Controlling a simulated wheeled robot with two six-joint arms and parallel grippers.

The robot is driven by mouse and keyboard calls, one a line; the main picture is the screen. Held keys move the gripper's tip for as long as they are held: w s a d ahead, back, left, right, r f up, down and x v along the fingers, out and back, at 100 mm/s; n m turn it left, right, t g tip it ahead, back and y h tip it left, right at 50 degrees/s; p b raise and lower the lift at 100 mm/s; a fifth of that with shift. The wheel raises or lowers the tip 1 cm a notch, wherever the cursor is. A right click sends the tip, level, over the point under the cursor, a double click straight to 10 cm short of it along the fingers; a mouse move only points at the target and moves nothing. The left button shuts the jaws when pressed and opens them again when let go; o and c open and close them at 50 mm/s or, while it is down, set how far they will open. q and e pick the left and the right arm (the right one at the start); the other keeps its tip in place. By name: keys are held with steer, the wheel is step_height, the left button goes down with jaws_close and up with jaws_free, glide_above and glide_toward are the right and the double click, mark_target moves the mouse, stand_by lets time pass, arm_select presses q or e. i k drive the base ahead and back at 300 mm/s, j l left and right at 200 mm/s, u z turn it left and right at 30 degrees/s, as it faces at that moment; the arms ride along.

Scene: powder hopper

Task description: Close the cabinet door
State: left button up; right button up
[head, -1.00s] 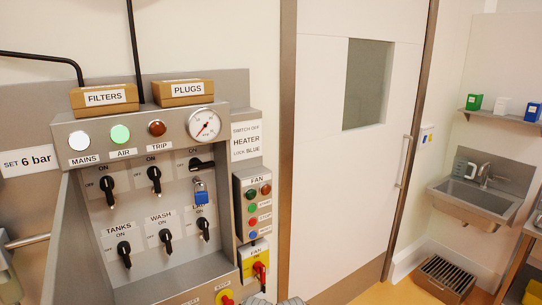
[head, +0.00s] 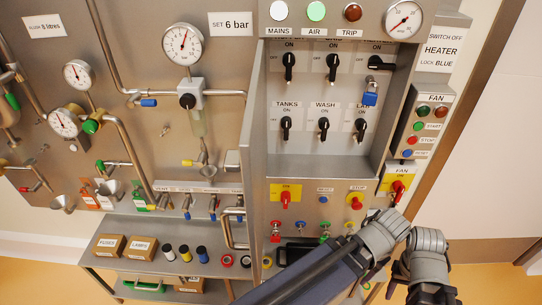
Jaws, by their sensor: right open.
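The cabinet (head: 330,120) is an open-fronted grey steel box holding black rotary switches and a blue padlock. Its door (head: 252,130) stands open at the left side, swung out toward me and seen nearly edge-on. A bent metal handle (head: 229,228) shows beside the door's lower part. My right gripper (head: 428,292) is at the bottom right, below the cabinet's right side and apart from the door. It is open, with its fingers partly hidden by the wrist and the frame edge. My left gripper is out of view.
My arm crosses in front of the lower button panel (head: 315,200). Gauges, pipes and valves cover the wall panel left of the door. A low shelf (head: 150,240) with boxes and rolls is at lower left. The fan switch box (head: 420,135) adjoins on the right.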

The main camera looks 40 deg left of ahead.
mark_target(252, 145)
steer(key=k+j+z, duration=0.1)
steer(key=k+z, duration=0.15)
steer(key=k, duration=0.5)
steer(key=k+u, duration=0.3)
steer(key=u, duration=0.15)
steer(key=k+j+u, duration=0.2)
steer(key=u, duration=0.25)
steer(key=k, duration=0.05)
